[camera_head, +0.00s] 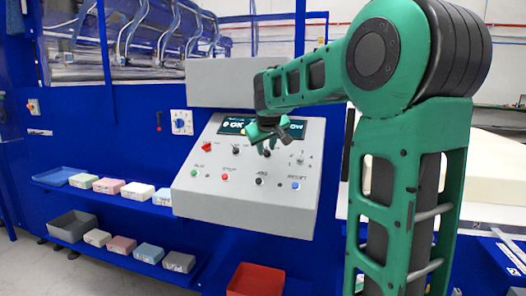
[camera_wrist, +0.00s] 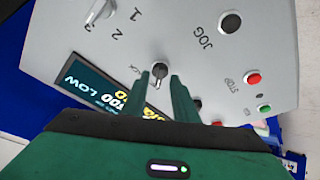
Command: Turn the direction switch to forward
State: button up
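A rotary knob (camera_wrist: 160,70) with a pale pointer is on the sloped grey control panel (camera_head: 205,208). In the wrist view it lies just beyond my gripper's fingertips (camera_wrist: 163,86). The fingers are a small gap apart, with nothing seen clamped between them. Part of a label ending in "CK" shows beside this knob; the rest is unreadable. In the head view my gripper (camera_head: 270,138) is over the panel's upper middle, in front of the display (camera_head: 232,126). Another dark knob (camera_head: 236,152) is to its left; a finger partly covers it in the wrist view. No direction label is legible.
Close by are a red switch (camera_head: 208,147), a selector (camera_head: 300,157) marked 1, 2, 3, a green button (camera_head: 199,174), a red STOP button (camera_head: 225,177), a black JOG button (camera_head: 260,181) and a blue button (camera_head: 295,185).

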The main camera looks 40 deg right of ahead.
jog(key=v, duration=0.9)
jog(key=shift+s+r, duration=0.2)
jog(key=shift+r, duration=0.05)
jog(key=shift+s+a+f, duration=0.1)
jog(key=shift+a, duration=0.05)
jog(key=s+a+f+m+g+y, duration=0.1)
jog(key=s+a+f+g+y, duration=0.1)
jog(key=s+f, duration=0.7)
jog(key=s+a+f+m+g+y, duration=0.2)
jog(key=s+f, duration=0.7)
jog(key=s, duration=0.5)
jog(key=s+a+f+m+g+y, duration=0.1)
jog(key=s+a+f+m+g, duration=0.1)
jog(key=s+f, duration=0.7)
jog(key=s+a+g, duration=0.1)
jog(key=s+a, duration=0.1)
jog(key=s, duration=0.1)
jog(key=shift+g+y, duration=0.4)
